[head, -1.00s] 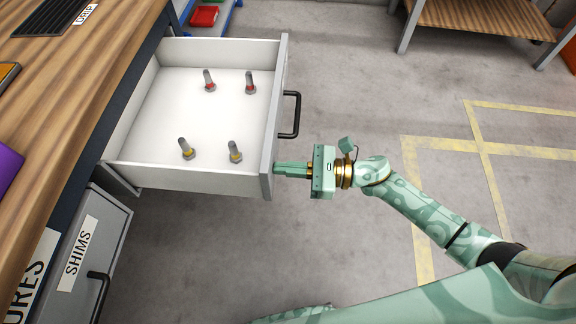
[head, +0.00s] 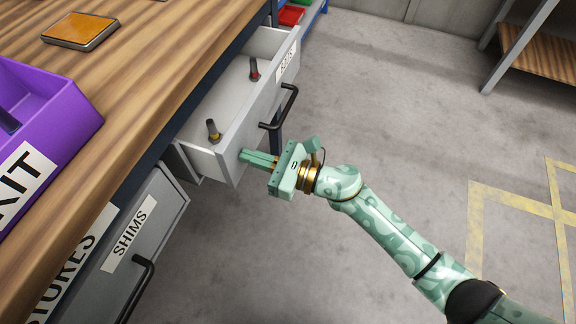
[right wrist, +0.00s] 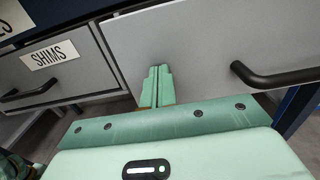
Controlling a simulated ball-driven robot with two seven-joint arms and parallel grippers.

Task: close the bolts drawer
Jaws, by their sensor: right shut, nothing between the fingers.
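The bolts drawer (head: 236,128) is partly open under the wooden bench in the head view, its label only partly readable. Two bolts stand in its visible part, one with a red band (head: 254,70) and one with a yellow band (head: 213,130). Its black handle (head: 283,108) is on the front; the handle also shows in the right wrist view (right wrist: 275,78). My right gripper (head: 243,155) is shut and empty, with its fingertips at the drawer front, beside the handle near the drawer's near end. In the right wrist view the closed fingers (right wrist: 157,85) point at the grey front. My left gripper is not in view.
The SHIMS drawer (head: 150,225) sits beside it, shut or nearly so. On the bench (head: 150,75) are a purple kit box (head: 70,110) and an orange-topped item (head: 80,30). The floor to the right is clear up to a shelf table (head: 545,55).

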